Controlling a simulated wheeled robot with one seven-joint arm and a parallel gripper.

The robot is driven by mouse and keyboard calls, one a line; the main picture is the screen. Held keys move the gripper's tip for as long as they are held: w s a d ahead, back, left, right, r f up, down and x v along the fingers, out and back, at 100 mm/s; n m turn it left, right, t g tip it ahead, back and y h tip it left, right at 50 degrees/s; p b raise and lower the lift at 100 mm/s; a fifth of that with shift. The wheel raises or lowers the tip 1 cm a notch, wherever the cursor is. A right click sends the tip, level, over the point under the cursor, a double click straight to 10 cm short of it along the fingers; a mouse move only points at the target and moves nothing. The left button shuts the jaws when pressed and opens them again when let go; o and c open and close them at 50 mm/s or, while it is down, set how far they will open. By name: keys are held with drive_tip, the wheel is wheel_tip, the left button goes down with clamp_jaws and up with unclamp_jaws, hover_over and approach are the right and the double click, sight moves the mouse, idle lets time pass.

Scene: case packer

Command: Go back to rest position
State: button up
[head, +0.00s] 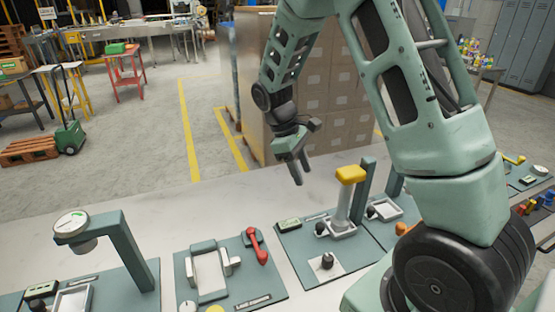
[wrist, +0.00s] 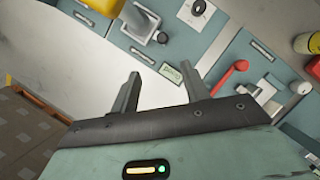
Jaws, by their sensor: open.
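My gripper (head: 301,170) hangs above the far edge of the white worktable (head: 190,212), near the middle of the head view, with its fingers pointing down. In the wrist view the two fingers (wrist: 160,92) stand apart with nothing between them. The gripper is open and empty, clear of the fixtures. A press-like fixture with a yellow top (head: 350,174) stands just right of the gripper in the head view. A red-handled fixture (head: 256,247) lies nearer, left of it.
A dial gauge stand (head: 72,224) is at the front left. More fixtures and coloured parts sit at the right edge. A tall stack of cartons (head: 320,110) stands behind the table. The table's left back stretch is bare.

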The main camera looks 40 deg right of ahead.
drive_tip(key=s+a+r+t, duration=0.2)
drive_tip(key=a+r, duration=0.1)
drive_tip(key=a, duration=0.8)
drive_tip(key=s+a+r+n+t+y, duration=0.2)
drive_tip(key=s+a+r, duration=0.1)
drive_tip(key=s+a, duration=1.4)
drive_tip(key=shift+s+r+y, duration=0.4)
drive_tip(key=shift+s, duration=0.8)
